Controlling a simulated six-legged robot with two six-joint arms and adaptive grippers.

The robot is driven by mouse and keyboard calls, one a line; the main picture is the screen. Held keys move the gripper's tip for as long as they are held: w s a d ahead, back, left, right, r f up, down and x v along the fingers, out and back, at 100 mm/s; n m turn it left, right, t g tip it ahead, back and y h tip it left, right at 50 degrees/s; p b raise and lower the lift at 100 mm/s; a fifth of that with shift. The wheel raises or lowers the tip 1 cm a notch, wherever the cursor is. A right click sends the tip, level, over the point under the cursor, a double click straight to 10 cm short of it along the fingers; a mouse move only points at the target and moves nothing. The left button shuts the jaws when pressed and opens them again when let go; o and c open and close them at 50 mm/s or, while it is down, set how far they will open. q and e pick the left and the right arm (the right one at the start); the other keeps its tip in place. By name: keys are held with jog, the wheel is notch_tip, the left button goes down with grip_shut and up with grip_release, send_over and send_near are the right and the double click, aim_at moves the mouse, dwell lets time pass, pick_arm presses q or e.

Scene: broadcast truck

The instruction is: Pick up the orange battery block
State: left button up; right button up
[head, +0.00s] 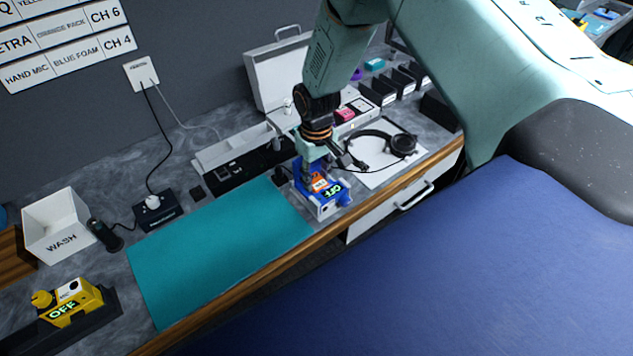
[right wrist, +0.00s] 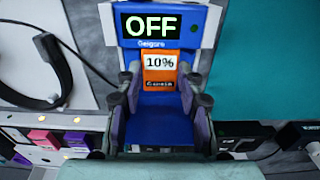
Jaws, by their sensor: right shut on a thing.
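The orange battery block (head: 320,184) sits in a blue device (head: 333,205) at the right end of the teal mat. In the right wrist view the block (right wrist: 160,84) carries a "10%" label and lies in the slot of the blue device (right wrist: 158,105), below a screen reading "OFF". My right gripper (head: 316,176) reaches down from above, and its fingers in the right wrist view (right wrist: 160,88) are shut on the block's two sides. My left gripper is not in view.
The teal mat (head: 215,240) is clear. Headphones (head: 403,145) lie on a white sheet to the right. A yellow device (head: 72,300), a white WASH bin (head: 62,227) and a black charger (head: 153,210) stand to the left. An open white case (head: 275,75) stands behind.

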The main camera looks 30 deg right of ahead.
aim_at(317, 181)
jog(key=shift+d+r+p, duration=0.1)
jog(key=shift+r+p, duration=1.15)
jog(key=shift+r, duration=0.25)
jog(key=shift+r+p, duration=1.8)
jog(key=shift+r, duration=0.25)
